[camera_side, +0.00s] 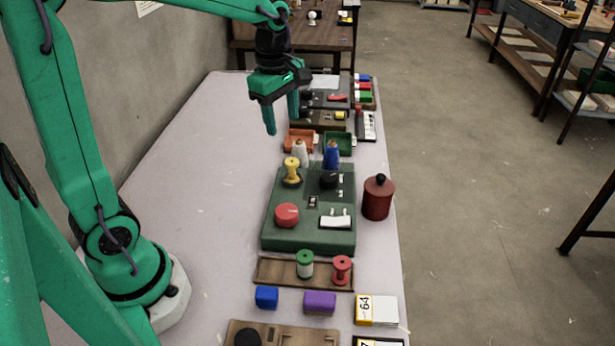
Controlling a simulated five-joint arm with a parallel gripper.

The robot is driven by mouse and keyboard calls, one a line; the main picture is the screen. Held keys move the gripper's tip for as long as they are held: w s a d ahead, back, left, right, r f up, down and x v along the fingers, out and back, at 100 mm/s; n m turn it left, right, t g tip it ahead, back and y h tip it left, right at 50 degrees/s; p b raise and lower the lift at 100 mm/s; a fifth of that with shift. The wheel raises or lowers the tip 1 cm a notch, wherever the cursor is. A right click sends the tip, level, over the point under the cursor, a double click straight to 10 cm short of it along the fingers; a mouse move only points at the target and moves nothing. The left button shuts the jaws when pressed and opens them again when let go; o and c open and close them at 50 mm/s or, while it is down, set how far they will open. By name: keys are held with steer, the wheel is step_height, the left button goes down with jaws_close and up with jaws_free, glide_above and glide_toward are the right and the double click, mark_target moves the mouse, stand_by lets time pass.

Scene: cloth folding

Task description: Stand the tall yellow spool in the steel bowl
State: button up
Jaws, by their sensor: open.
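The tall yellow spool (292,172) stands upright at the far left corner of a dark green board. A dark round patch shows around its foot; I cannot tell whether it is a holder or a shadow. My gripper (281,122) hangs above the table, beyond and slightly left of the spool in the picture. Its two green fingers point down, apart, with nothing between them. I cannot make out a steel bowl in this view.
The green board (308,243) also bears a red knob (287,215). White (300,154) and blue (331,155) cones stand close behind the yellow spool. A dark red canister (378,199) is at right. Green (305,264) and red (342,269) spools stand nearer. The table's left side (195,190) is clear.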

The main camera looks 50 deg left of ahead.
steer(key=s+d+r+m+t, duration=0.1)
steer(key=s+d+m+t, duration=0.1)
steer(key=s+m, duration=0.5)
steer(key=s+d+r+m+t, duration=0.1)
steer(key=s+d+m+t, duration=0.1)
steer(key=s+m, duration=0.6)
steer(key=m, duration=0.5)
steer(key=shift+d+r+t, duration=0.15)
steer(key=shift+r+t, duration=0.1)
steer(key=shift+t, duration=0.05)
